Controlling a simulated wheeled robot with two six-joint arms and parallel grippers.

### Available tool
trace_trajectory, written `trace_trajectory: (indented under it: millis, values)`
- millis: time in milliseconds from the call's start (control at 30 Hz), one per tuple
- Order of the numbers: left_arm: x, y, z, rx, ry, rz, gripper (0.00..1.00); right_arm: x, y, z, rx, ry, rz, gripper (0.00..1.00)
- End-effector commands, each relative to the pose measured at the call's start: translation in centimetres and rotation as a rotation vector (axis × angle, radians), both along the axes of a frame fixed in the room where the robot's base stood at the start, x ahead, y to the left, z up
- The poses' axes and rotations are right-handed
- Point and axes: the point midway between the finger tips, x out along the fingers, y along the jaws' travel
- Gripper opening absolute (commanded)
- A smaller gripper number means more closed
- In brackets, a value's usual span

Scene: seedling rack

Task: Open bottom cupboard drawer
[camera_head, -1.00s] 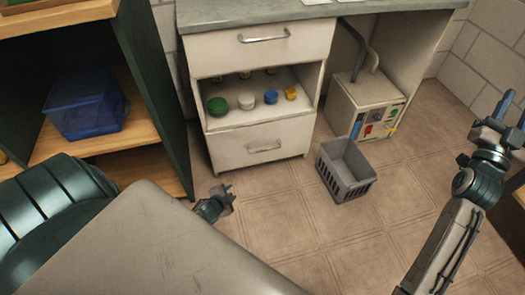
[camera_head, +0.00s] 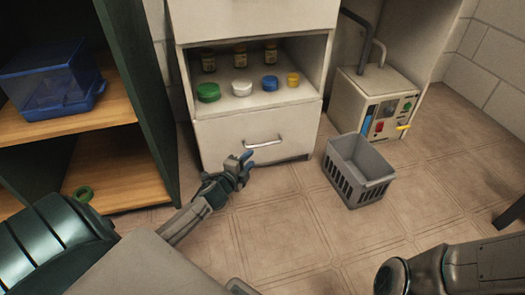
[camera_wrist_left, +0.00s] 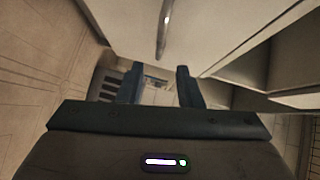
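The bottom cupboard drawer (camera_head: 220,140) is a pale front below an open shelf, and it looks closed. Its metal bar handle (camera_head: 264,142) runs across the front. My left gripper (camera_head: 246,165) is just in front of the drawer, slightly left of and below the handle. In the left wrist view the gripper's two blue fingers (camera_wrist_left: 157,85) are spread apart with nothing between them. The handle (camera_wrist_left: 164,28) is ahead of the fingers, apart from them, roughly in line with the gap. My right arm shows at the lower right; its gripper is outside the view.
A grey basket (camera_head: 358,172) stands on the floor right of the drawer. A pale machine (camera_head: 372,90) with a coloured panel stands behind it. Several jars and lids are on the open shelf (camera_head: 255,103). A shelf unit (camera_head: 115,170) is at the left. The floor in front is clear.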

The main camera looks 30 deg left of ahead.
Motion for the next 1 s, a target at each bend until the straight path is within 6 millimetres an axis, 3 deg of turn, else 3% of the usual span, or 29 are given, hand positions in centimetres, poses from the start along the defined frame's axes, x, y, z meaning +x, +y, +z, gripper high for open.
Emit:
trace_trajectory:
  millis: [333,700,1000]
  values:
    - [4.6,0.3,-0.5,-0.007,-0.001,0.002,0.32,0.0,0.0,0.6,0.001,-0.003,-0.001,0.36]
    - [8.6,0.6,-1.6,-0.004,-0.001,0.003,0.32,0.6,0.1,-2.6,-0.007,0.03,0.006,0.36]
    - [9.8,0.7,-1.4,-0.004,0.001,0.001,0.32,0.7,0.1,-3.2,-0.008,0.034,0.007,0.36]
